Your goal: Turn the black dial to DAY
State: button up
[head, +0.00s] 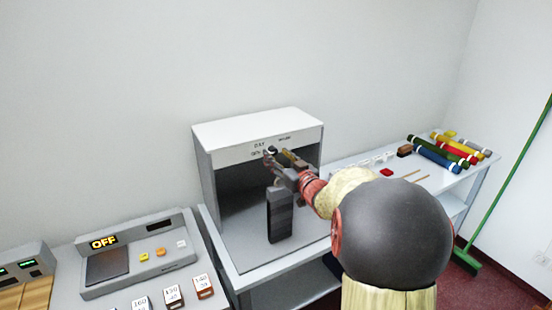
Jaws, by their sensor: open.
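A light booth (255,128) with a white top and an open dark front stands on the counter, its white front strip bearing small labels. One label, DAY (259,146), is readable. The other labels are too small to read surely. The black dial (271,150) is on this strip, mostly covered by my gripper; where it points cannot be told. My gripper (277,157) is open at the strip, its fingertips right by the dial. Whether they touch it cannot be seen.
A dark ribbed block (280,216) stands upright at the booth opening, below my gripper. A grey device with an OFF display (103,242) and several swatch chips are at left. Coloured rolls (437,158) lie at right. A green pole (509,171) leans beyond the counter.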

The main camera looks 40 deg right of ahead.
jog(key=shift+w+d, duration=0.15)
jog(key=shift+w, duration=0.35)
jog(key=c, duration=1.1)
grip_shut()
